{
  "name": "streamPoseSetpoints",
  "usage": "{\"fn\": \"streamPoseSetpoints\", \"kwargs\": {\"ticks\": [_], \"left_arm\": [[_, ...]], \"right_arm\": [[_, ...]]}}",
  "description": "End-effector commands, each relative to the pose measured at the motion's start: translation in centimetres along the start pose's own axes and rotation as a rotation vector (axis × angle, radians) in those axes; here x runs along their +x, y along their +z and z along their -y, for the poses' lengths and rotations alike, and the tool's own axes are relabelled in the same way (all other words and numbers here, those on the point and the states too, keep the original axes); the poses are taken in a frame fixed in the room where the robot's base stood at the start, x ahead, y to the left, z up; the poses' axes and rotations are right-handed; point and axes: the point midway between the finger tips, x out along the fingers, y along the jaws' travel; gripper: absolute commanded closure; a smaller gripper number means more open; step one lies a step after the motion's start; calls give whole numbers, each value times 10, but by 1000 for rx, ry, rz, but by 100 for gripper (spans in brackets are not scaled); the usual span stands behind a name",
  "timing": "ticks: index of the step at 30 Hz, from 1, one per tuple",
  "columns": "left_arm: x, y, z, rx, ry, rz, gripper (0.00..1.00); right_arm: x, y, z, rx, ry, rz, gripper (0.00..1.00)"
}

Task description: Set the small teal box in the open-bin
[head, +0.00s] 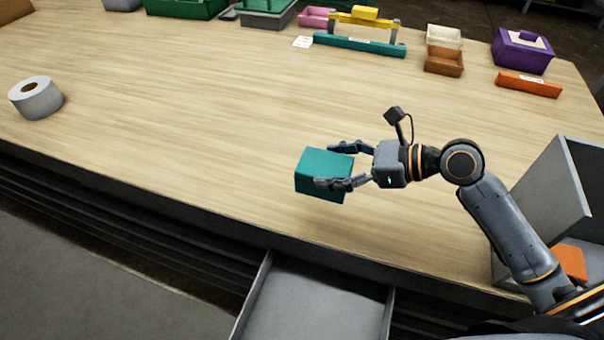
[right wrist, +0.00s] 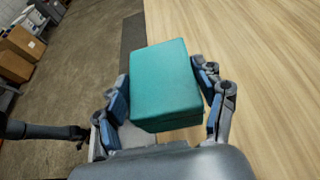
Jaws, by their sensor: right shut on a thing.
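The small teal box (head: 322,174) is held between the fingers of my right gripper (head: 338,166), above the table near its front edge. In the right wrist view the teal box (right wrist: 166,84) sits between both finger pads, slightly tilted in the picture. My right gripper (right wrist: 164,98) is shut on it. A grey open bin (head: 556,192) stands at the right edge of the head view, partly hidden by my right arm. An orange thing (head: 571,262) shows inside it.
An open grey drawer (head: 310,305) juts out below the table's front edge. A tape roll (head: 36,98) stands at the left. Trays, a purple box (head: 522,50), an orange bar (head: 528,84) and a teal bar with yellow handle (head: 360,45) line the back. The table's middle is clear.

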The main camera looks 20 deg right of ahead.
Motion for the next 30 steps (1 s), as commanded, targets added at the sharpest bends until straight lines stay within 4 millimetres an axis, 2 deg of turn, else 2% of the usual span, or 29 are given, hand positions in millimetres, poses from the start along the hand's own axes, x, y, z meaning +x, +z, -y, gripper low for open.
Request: {"fn": "streamPoseSetpoints", "kwargs": {"ticks": [11,15,18,25,30], "left_arm": [[-1,5,5,-2,-6,7,60],[3,5,6,-2,-7,6,60],[5,4,6,-2,-7,5,60],[7,3,6,-2,-7,2,60],[8,2,6,-2,-7,0,60]], "right_arm": [[74,-8,60,2,-1,5,69],[99,-30,75,4,-1,2,69],[112,-39,82,1,-1,2,69],[127,-50,92,0,-1,3,69],[137,-73,91,3,0,0,69]]}}
